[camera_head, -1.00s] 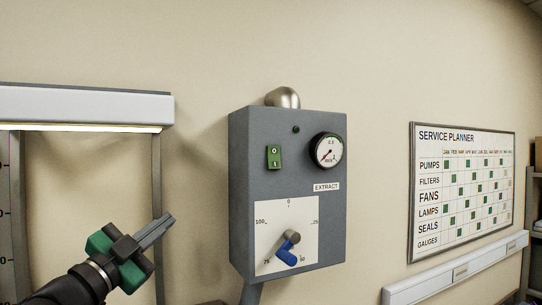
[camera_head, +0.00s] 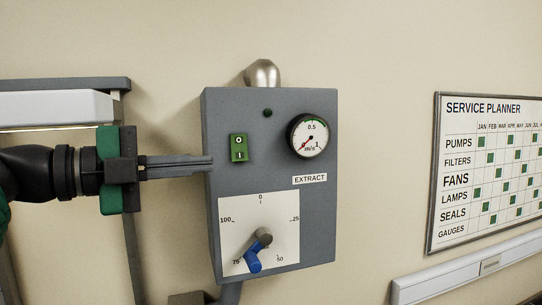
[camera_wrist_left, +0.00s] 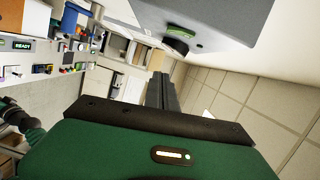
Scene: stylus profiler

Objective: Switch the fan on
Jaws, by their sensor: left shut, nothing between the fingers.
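A grey wall box (camera_head: 270,185) labelled EXTRACT carries a green rocker switch (camera_head: 238,148) marked with O above and I below. A round gauge (camera_head: 312,136) has its red needle at the low left end of its scale. A small dark lamp (camera_head: 267,113) looks unlit. A blue-tipped lever (camera_head: 256,252) on a white dial points down, between 75 and 50. My left gripper (camera_head: 210,167) is shut and empty, its fingertips by the box's left edge, left of and slightly below the switch. In the left wrist view its fingers (camera_wrist_left: 162,92) lie together. My right gripper is not in view.
A lit shelf-like hood (camera_head: 60,105) stands to the left behind my left arm. A service planner board (camera_head: 490,170) hangs on the right wall above a white rail (camera_head: 470,265). The wall between box and board is clear.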

